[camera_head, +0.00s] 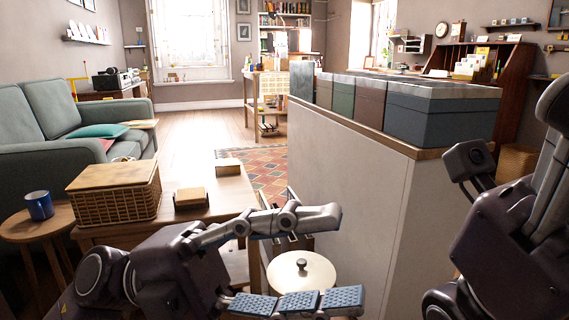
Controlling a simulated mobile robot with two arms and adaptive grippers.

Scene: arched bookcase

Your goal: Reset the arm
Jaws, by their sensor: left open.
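My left gripper (347,257) reaches in from the lower left with its two fingers spread wide apart. One finger lies above the other in the picture, and the lower one shows blue ribbed pads. I see nothing held between them. A round cream lid with a dark knob (302,266) shows behind the gap between the fingers. My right gripper (505,165) is partly in view at the right edge, dark and pointing upward. Its jaw opening is not clear from this angle.
A white cabinet (345,185) with several lidded boxes (440,115) on top stands between my arms. At left are a wicker basket (118,195) on a wooden table, a blue mug (39,205) on a round stool and a green sofa (30,125).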

